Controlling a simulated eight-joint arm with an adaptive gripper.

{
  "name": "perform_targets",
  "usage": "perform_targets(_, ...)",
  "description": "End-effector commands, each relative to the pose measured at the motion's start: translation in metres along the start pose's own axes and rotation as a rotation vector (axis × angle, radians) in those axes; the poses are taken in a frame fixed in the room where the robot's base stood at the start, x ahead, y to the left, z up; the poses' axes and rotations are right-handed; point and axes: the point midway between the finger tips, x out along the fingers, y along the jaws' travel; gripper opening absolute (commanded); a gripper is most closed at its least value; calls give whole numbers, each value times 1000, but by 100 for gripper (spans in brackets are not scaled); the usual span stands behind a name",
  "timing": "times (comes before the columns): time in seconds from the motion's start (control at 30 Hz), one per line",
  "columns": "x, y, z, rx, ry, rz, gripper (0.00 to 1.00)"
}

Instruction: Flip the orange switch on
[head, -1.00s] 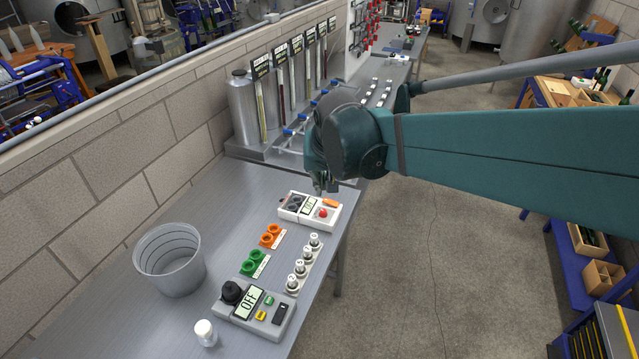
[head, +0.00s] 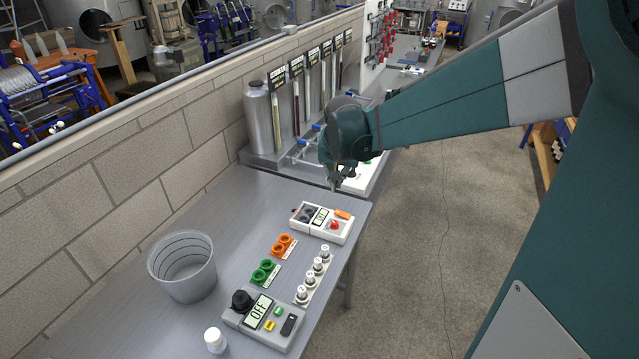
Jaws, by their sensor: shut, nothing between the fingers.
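The orange switch (head: 343,215) sits at the far right corner of a white control box (head: 323,233) on the grey bench. The box also carries a red button (head: 334,225), a small display (head: 320,217) and dark round parts on its left. The display text is too small to read surely. My gripper (head: 335,188) points down above and behind the box, near its orange switch, apart from it. Its fingers are shut and hold nothing. The switch's position cannot be told at this size.
A metal rack with a canister (head: 258,118) stands behind.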

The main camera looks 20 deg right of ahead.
Motion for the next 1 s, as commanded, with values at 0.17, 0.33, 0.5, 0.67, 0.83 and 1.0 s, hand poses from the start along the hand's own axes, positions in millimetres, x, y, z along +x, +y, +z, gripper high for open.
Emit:
perform_targets(0.17,21,1,-17,38,-12,17,0)
perform_targets(0.33,41,2,-32,75,-24,33,0)
perform_targets(0.5,63,4,-44,111,-36,49,0)
perform_targets(0.67,83,7,-55,143,-46,63,0)
perform_targets(0.83,100,10,-63,170,-54,76,0)
perform_targets(1.0,110,12,-67,186,-59,83,0)
